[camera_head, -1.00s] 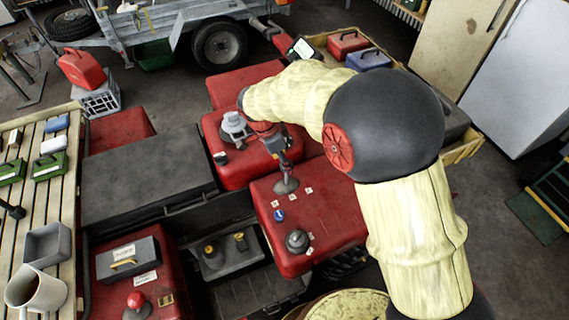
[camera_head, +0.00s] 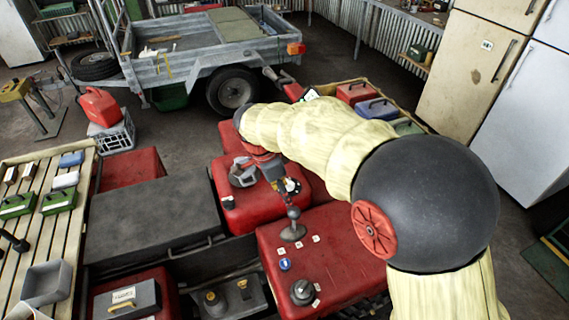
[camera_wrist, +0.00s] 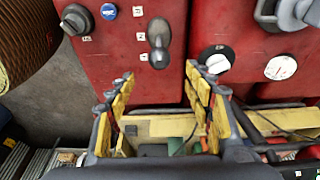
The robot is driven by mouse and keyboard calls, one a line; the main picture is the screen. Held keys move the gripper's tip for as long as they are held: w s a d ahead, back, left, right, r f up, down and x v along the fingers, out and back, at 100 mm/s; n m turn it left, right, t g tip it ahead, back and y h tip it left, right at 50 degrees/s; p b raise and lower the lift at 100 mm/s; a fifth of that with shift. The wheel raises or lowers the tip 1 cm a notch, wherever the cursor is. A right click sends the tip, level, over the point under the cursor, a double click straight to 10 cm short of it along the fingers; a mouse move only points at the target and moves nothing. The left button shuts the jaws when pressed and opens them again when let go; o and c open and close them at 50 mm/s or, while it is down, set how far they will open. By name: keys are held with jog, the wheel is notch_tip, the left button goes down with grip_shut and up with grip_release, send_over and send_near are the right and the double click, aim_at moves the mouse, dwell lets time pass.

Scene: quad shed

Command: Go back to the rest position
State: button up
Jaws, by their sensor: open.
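My gripper (camera_head: 284,188) points down over the red console, just above and left of a grey ball-topped lever (camera_head: 293,212) in the head view. In the wrist view, my gripper (camera_wrist: 162,76) has its yellow-padded fingers spread, with nothing between them. The lever (camera_wrist: 159,36) stands beyond the fingertips there, apart from them. The lever rises from a round grey base on the red panel (camera_head: 335,240). My arm hides part of the console's right side.
A black knob (camera_head: 303,291) and a blue button (camera_head: 285,264) sit on the red panel. A grey handle (camera_head: 243,177) stands on the red panel behind. A slatted bench (camera_head: 75,205) is at left. A trailer (camera_head: 190,50) and fridges (camera_head: 515,95) stand behind.

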jog(key=s+d+r+n+t+y, duration=0.1)
jog(key=s+d+r+n+t, duration=0.1)
jog(key=s+d+r+n, duration=0.4)
jog(key=s+d+r+n+t+y, duration=0.1)
jog(key=s+d+r+n, duration=0.5)
jog(key=s+d, duration=0.8)
jog(key=s+n+t, duration=0.1)
jog(key=s, duration=0.3)
jog(key=shift+d+r+y, duration=0.15)
jog(key=shift+d+y, duration=0.25)
jog(key=shift+s, duration=0.1)
jog(key=shift+c, duration=0.3)
